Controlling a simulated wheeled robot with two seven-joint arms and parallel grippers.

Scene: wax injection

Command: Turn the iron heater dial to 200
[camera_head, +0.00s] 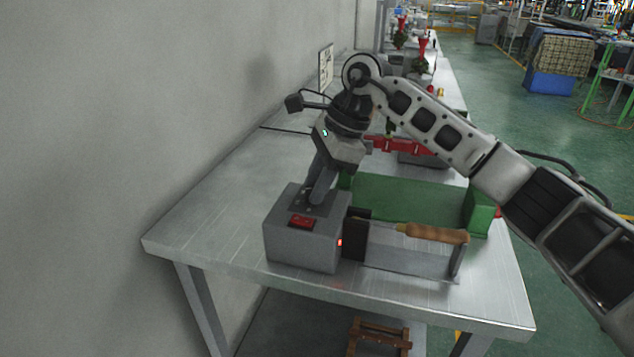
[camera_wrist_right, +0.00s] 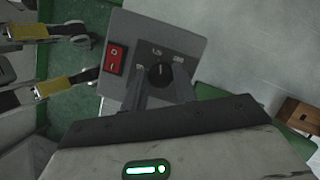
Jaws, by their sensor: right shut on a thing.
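The iron heater (camera_head: 290,245) is a grey box near the table's front left edge. It has a red rocker switch (camera_head: 302,222) on top and a small lit red light on its right side. My right gripper (camera_head: 314,200) points down onto the box top and hides the dial in the head view. In the right wrist view the black dial (camera_wrist_right: 159,75) sits between the fingertips, with the gripper shut on it. White marks print around the dial, too small to read surely. The red switch also shows there (camera_wrist_right: 115,60). My left gripper is not in view.
An iron with a wooden handle (camera_head: 437,234) rests in a metal holder right of the heater. A green block (camera_head: 400,198) and red parts (camera_head: 405,146) lie behind. The table's front left (camera_head: 190,236) is bare. A plain wall runs along the left.

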